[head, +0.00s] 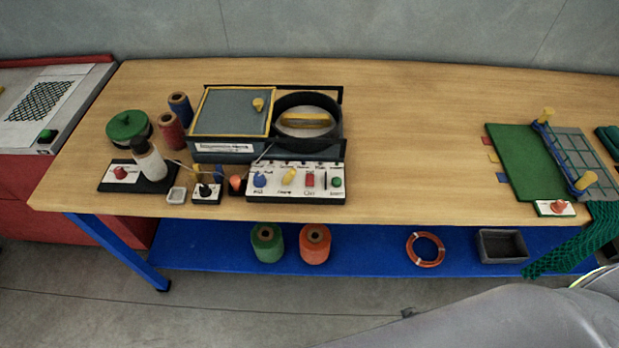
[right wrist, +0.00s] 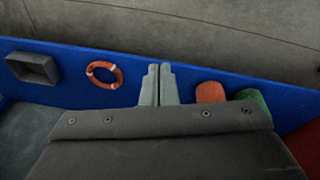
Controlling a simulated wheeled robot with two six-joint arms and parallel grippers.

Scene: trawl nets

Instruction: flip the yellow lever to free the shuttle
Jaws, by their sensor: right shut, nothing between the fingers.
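A white control panel (head: 297,190) on the front of the dark machine carries a short yellow lever (head: 289,175), between a blue knob (head: 259,180) and a red switch (head: 310,179). Behind it a black round ring (head: 338,128) surrounds a long yellow piece (head: 304,121), which may be the shuttle. My right gripper (right wrist: 159,70) is shut and empty in the right wrist view, with the blue lower shelf behind it, away from the lever. My left gripper is in neither view.
A grey-lidded box (head: 228,113) stands left of the ring, with several spools and a black stand (head: 112,177) beyond it. A green mat (head: 521,165) and netting frame lie at the right. The tabletop (head: 415,140) between is clear. An orange coil (right wrist: 104,75) lies on the lower shelf.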

